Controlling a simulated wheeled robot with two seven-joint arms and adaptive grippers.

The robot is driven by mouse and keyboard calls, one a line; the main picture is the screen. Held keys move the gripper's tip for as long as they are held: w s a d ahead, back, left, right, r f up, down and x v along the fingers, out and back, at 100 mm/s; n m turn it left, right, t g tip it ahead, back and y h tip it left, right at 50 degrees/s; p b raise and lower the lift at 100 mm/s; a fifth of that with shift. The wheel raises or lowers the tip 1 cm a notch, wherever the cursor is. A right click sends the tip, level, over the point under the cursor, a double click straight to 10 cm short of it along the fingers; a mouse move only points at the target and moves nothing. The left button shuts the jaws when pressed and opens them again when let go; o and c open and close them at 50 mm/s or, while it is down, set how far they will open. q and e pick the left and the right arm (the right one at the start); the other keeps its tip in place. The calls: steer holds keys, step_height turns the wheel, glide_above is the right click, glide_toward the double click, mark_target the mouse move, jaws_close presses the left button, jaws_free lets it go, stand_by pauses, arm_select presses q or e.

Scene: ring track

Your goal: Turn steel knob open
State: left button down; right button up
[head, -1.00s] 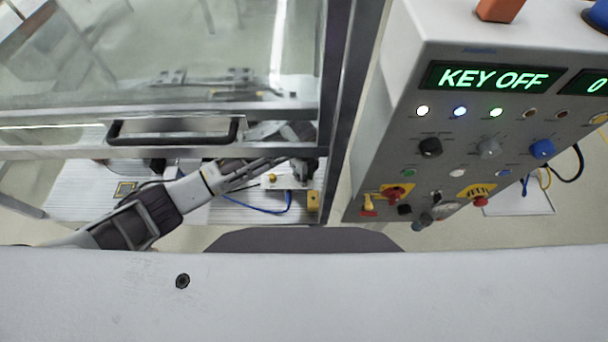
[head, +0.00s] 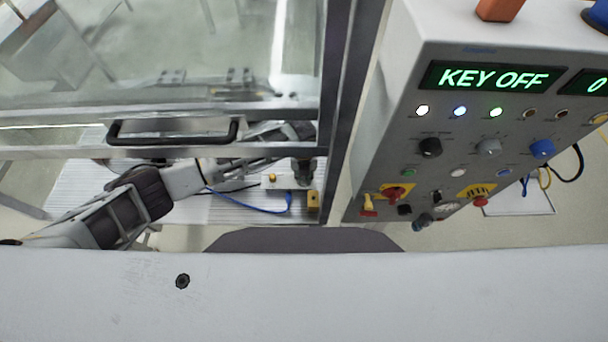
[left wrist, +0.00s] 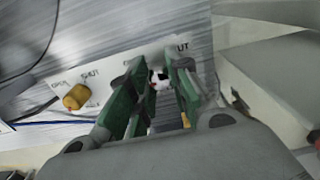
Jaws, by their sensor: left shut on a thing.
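A white valve plate (head: 285,183) lies on the ribbed bench behind the glazed frame. It also shows in the left wrist view (left wrist: 110,73), with OPEN and SHUT printed by a brass knob (left wrist: 76,97). My left gripper (head: 303,172) is over the plate's right part. In the left wrist view its green fingers (left wrist: 156,72) are shut on a small shiny piece (left wrist: 158,82) that appears to be the steel knob. The fingers hide most of it, so its turned position cannot be told. The letters UT show just beyond the fingertips. My right gripper is not in view.
A glass door with a dark handle (head: 172,141) stands above the bench. A blue cable (head: 245,207) runs to the plate. A yellow block (head: 313,201) sits beside it. The control box (head: 470,140) on the right reads KEY OFF.

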arm_select(q)
steer(key=shift+w+r+m, duration=0.1)
steer(key=shift+w+m, duration=0.05)
steer(key=shift+m, duration=1.15)
steer(key=c, duration=1.3)
jaws_free()
steer(key=shift+n, duration=0.4)
